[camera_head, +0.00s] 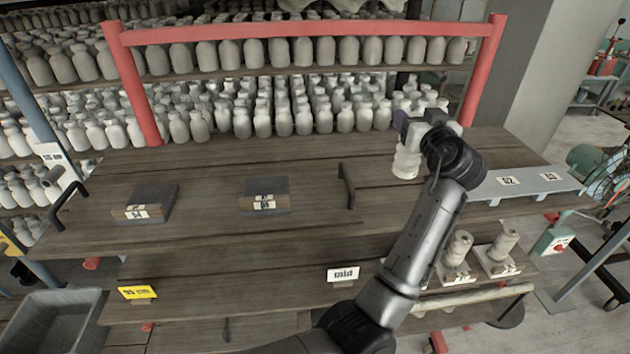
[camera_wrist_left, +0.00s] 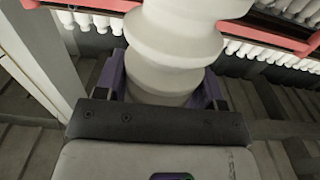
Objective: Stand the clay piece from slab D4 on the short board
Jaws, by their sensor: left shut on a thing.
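My left gripper (camera_head: 418,128) is shut on a pale clay piece (camera_head: 406,161), a turned, waisted form, over the right part of the wooden table. In the left wrist view the clay piece (camera_wrist_left: 172,50) stands between the jaws and fills the top middle. I cannot tell in the head view whether its foot touches the table. Two dark slabs with white labels lie on the table, one at the left (camera_head: 160,194) and one in the middle (camera_head: 265,187). Their labels are too small to read surely. I cannot tell which board is the short one. My right gripper is not in view.
A grey-blue board (camera_head: 528,184) with two labels lies at the table's right end. Two clay pieces (camera_head: 458,247) stand on pale labelled plates on the lower shelf. A red frame (camera_head: 130,82) and rows of bottles stand behind. The table's middle is mostly clear.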

